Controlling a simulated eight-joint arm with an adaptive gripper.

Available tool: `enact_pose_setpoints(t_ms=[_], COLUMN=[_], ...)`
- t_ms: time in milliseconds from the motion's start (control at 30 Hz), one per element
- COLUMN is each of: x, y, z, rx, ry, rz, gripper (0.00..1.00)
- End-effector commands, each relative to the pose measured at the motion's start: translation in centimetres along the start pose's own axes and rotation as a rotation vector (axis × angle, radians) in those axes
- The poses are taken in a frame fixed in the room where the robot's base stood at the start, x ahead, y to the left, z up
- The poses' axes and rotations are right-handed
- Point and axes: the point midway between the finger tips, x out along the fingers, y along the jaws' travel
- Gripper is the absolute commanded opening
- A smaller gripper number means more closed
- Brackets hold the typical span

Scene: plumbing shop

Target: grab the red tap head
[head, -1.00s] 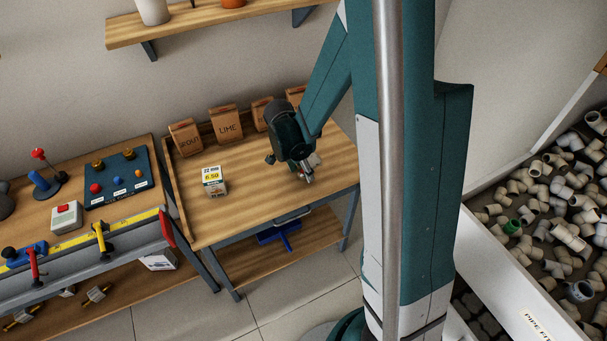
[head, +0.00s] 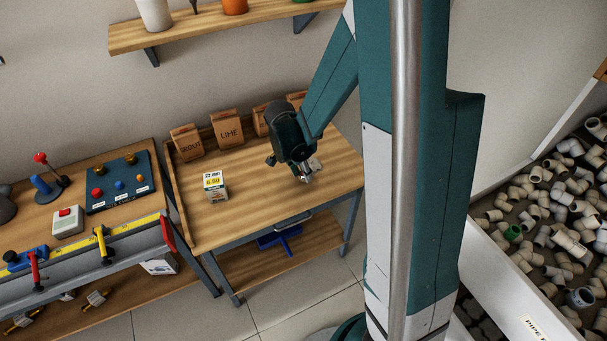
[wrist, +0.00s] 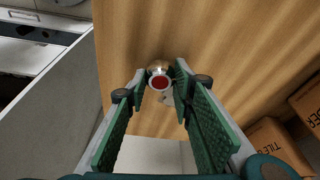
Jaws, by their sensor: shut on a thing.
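The red tap head (wrist: 159,83) shows in the wrist view as a round red disc with a pale rim and a brass-coloured part beside it. It sits between the fingertips of my gripper (wrist: 161,79), which is shut on it. In the head view my gripper (head: 306,178) is low over the right part of the wooden table (head: 270,217). The tap head cannot be made out clearly there. I cannot tell whether it touches the table top.
A price card (head: 214,187) stands on the table to the left. Several brown bags, one marked LIME (head: 227,129), line the back edge. A bench with a valve panel (head: 118,183) is at the left. A bin of pipe fittings (head: 553,215) is at the right.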

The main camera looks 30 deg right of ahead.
Motion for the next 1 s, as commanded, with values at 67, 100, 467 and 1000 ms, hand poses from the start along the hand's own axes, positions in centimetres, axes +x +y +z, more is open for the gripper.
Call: enact_pose_setpoints(t_ms=[67,100,467,1000], x=[-1.0,-1.5,-6.0,-8.0], y=[0.0,0.1,0.1,0.0], z=[-0.3,-0.4,-1.6,-2.2], rx=[0.0,0.0,0.0,0.0], ry=[0.0,0.0,0.0,0.0], rz=[0.0,0.0,0.0,0.0], gripper=[0.13,0.13,0.12,0.12])
